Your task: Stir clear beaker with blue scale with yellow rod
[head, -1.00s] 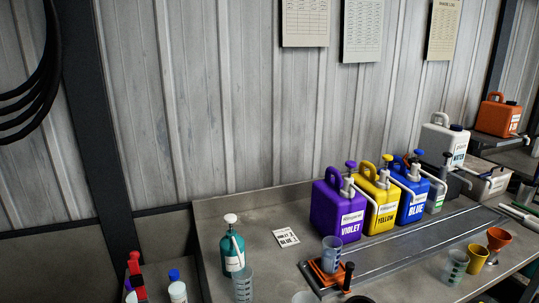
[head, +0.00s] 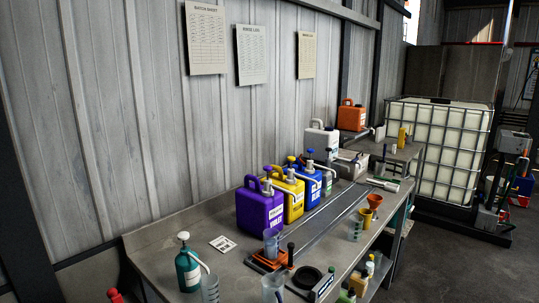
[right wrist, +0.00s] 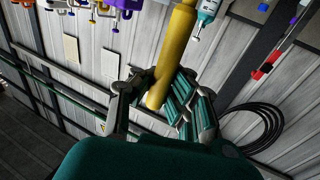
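In the head view, a clear beaker with bluish markings (head: 271,243) stands upright on an orange stand on the bench. Other clear beakers stand nearby, at the front left (head: 210,289) and front middle (head: 273,289); their scale colours are hard to tell. A clear beaker with green markings (head: 357,230) stands farther right. In the right wrist view, my right gripper (right wrist: 163,88) is closed around the yellow rod (right wrist: 178,45), which extends up out of the picture. Neither gripper shows in the head view, and my left gripper is not seen.
Violet (head: 260,212), yellow (head: 289,198) and blue (head: 306,186) pump canisters line the bench's back. A teal bottle (head: 188,270) stands at the left. An orange funnel (head: 375,201) is at the right. A caged white tank (head: 437,145) stands beyond.

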